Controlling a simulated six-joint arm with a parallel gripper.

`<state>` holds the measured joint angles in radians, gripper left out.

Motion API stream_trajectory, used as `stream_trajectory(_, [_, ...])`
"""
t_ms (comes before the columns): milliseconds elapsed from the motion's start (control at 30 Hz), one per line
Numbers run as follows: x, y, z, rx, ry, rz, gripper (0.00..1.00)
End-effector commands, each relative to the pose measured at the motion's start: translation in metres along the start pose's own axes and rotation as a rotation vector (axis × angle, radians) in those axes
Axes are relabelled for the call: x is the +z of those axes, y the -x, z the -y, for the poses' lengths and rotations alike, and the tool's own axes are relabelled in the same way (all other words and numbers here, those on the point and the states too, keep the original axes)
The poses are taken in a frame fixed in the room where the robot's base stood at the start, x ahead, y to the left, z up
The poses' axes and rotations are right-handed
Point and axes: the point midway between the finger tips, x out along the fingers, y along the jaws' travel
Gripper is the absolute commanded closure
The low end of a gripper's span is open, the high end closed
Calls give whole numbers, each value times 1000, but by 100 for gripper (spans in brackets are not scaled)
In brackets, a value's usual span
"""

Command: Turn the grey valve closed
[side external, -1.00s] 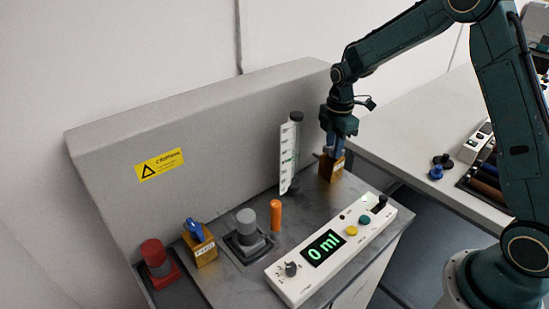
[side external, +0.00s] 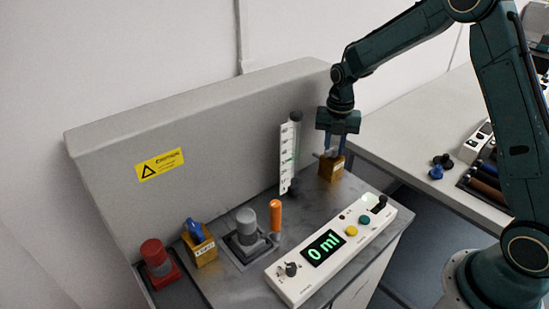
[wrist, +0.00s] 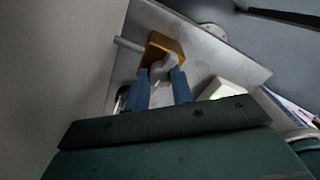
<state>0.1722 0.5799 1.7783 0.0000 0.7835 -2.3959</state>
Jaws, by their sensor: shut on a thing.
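The grey valve handle (wrist: 161,68) sits on an orange-brown block (wrist: 172,44) in the wrist view. The same block (side external: 331,168) stands at the right back of the machine top in the side view, beside the graduated cylinder. My gripper (side external: 335,148) points down over the block, and in the wrist view my gripper (wrist: 160,88) has its two blue fingers on either side of the grey handle, shut on it. The fingers hide part of the handle in the side view, so its exact angle is hard to tell there.
The graduated cylinder (side external: 290,155) stands just left of my gripper. The control panel (side external: 330,248) reads 0 ml. An orange-handled tool (side external: 276,215), a grey knob (side external: 246,222), a blue valve (side external: 195,230) and a red knob (side external: 154,253) stand further left. A tall back wall (side external: 220,125) rises behind.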

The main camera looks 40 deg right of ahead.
Motion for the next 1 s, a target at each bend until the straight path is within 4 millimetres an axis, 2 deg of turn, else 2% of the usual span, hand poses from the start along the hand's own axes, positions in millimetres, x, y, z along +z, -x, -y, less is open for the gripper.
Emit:
stream_trajectory(300, [0,1,0,1,132,1,100])
stream_trajectory(767, [0,1,0,1,150,1,100])
stream_trajectory(800, [0,1,0,1,150,1,73])
stream_trajectory(900, [0,1,0,1,149,1,55])
stream_trajectory(1000, [0,1,0,1,149,1,55])
